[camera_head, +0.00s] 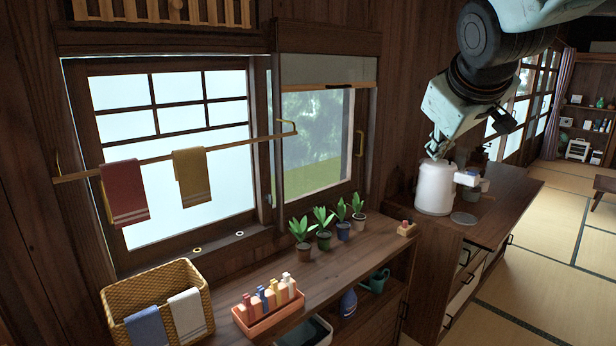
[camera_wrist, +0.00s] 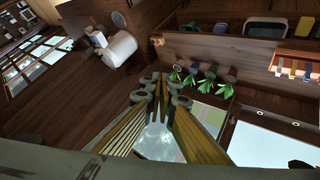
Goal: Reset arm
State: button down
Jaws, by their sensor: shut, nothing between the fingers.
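My gripper (camera_head: 436,150) hangs from my arm at the right of the head view, its fingertips pointing down. In that view it lies just above and partly in front of the white canister (camera_head: 434,190) on the right counter; I cannot tell whether they touch. In the wrist view my gripper (camera_wrist: 161,92) is in the middle with its fingers together and nothing held. There the white canister (camera_wrist: 120,48) lies apart from the fingertips, up and to the left.
The right counter (camera_head: 510,205) also holds a grey disc (camera_head: 464,218). On the left, the long counter (camera_head: 345,262) bears several potted plants, an orange tray of bottles (camera_head: 268,307) and a wicker basket (camera_head: 130,292). Towels hang on a rail (camera_head: 235,145) before the window. Tatami floor (camera_head: 560,225) is open at right.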

jog(key=s+a+f+m+g, duration=0.1)
jog(key=s+f, duration=0.3)
jog(key=s, duration=0.9)
jog(key=s+a+f+m+g+y, duration=0.1)
jog(key=s+a+f, duration=0.3)
jog(key=s, duration=1)
jog(key=s+a+f+m+g, duration=0.2)
jog(key=s+f, duration=0.3)
jog(key=s, duration=0.9)
jog(key=shift+s+a+f+m+g+y, duration=0.2)
jog(key=shift+a+f+m+g+y, duration=0.15)
jog(key=shift+m+g, duration=0.3)
jog(key=shift+w, duration=0.1)
